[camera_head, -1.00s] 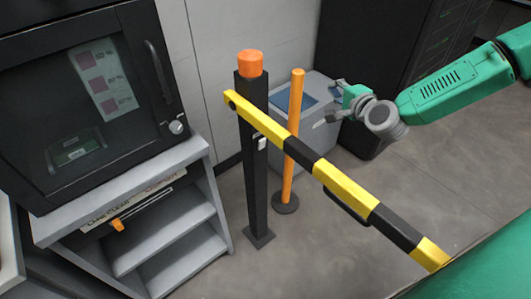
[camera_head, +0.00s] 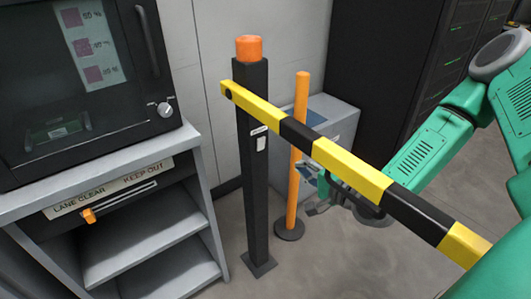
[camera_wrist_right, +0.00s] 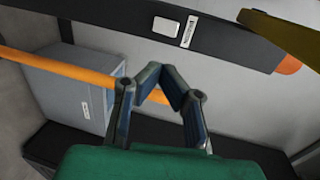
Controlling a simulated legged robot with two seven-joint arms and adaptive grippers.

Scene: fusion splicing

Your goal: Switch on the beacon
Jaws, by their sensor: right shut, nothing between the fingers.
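The orange beacon (camera_head: 249,48) caps a black post (camera_head: 252,190); it also shows at the right of the right wrist view (camera_wrist_right: 288,65). A small white switch (camera_head: 261,143) sits on the post below a label (camera_head: 259,130). In the right wrist view the switch (camera_wrist_right: 165,26) is beyond my fingertips, apart from them. My right gripper (camera_head: 312,195) is behind the barrier arm and partly hidden by it, near the orange pole. It is shut and empty; its fingers also show in the wrist view (camera_wrist_right: 160,82). My left gripper is not in view.
A yellow and black barrier arm (camera_head: 350,175) slants across from the post to the lower right. A thin orange pole (camera_head: 299,140) stands behind the post. A grey cabinet (camera_head: 335,112) is behind it. A lane switch panel (camera_head: 110,190) is at left.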

